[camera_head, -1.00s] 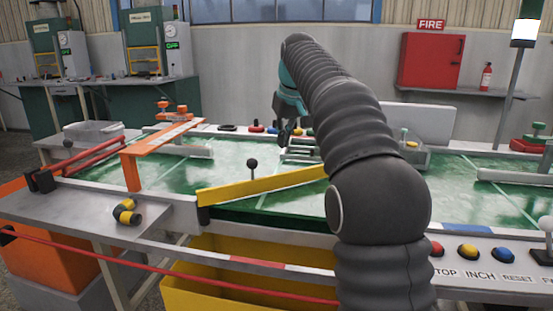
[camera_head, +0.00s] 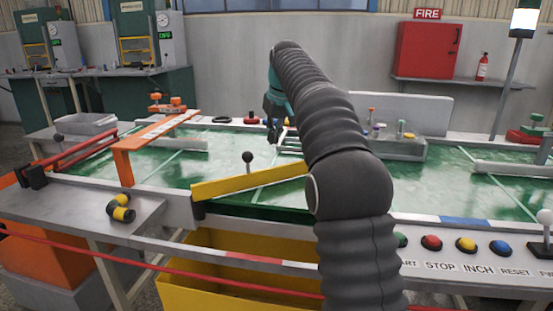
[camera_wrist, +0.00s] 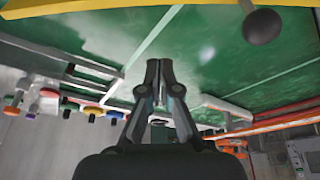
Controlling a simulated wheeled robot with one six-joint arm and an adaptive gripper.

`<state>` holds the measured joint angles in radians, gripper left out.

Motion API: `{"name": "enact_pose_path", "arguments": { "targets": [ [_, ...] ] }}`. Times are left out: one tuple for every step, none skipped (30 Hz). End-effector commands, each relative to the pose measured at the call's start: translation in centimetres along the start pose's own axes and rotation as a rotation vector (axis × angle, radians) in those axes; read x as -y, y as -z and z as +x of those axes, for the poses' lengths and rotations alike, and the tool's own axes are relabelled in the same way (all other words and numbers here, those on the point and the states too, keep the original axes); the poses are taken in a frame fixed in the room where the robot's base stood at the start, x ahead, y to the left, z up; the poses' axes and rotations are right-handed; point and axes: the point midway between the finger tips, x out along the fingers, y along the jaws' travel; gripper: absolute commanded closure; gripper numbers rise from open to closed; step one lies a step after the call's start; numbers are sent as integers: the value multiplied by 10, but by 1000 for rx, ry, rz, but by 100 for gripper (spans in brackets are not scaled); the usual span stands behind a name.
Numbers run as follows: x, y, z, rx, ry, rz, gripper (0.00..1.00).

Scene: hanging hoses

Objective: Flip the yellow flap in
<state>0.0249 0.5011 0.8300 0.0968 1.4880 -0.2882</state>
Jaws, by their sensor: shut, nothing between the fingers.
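The yellow flap (camera_head: 250,182) is a long bar along the near edge of the green table in the head view. It runs from a dark hinge block at its left end up to the right, where my arm hides its far end. A knob with a black ball (camera_head: 247,157) stands up by the flap. In the wrist view the flap (camera_wrist: 80,10) crosses the top left, and the black ball (camera_wrist: 262,26) is at the top right. My gripper (camera_wrist: 159,62) is shut and empty over the green surface, apart from flap and knob. It also shows beyond the flap in the head view (camera_head: 272,136).
A yellow bin (camera_head: 235,270) sits below the near edge. Coloured buttons (camera_head: 465,244) line the front right. A grey tray (camera_head: 395,145) stands at the back.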

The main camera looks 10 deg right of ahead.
Motion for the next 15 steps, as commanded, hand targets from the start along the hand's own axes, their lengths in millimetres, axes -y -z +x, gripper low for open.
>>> {"name": "enact_pose_path", "arguments": {
  "targets": [
    [0,-1,11,3,1,0,100],
    [0,-1,16,4,1,0,100],
    [0,-1,24,3,1,0,100],
    [0,-1,30,4,1,0,100],
    [0,-1,35,3,1,0,100],
    [0,-1,43,4,1,0,100],
    [0,-1,48,3,1,0,100],
    [0,-1,54,3,1,0,100],
    [0,-1,61,3,1,0,100],
    [0,-1,67,3,1,0,100],
    [0,-2,68,1,0,0,100],
    [0,-8,63,-2,-1,1,100],
    [0,-11,61,-2,-1,1,100],
    [0,-14,60,-1,-1,1,100],
    [0,-18,59,0,0,1,100]
  ]
}}
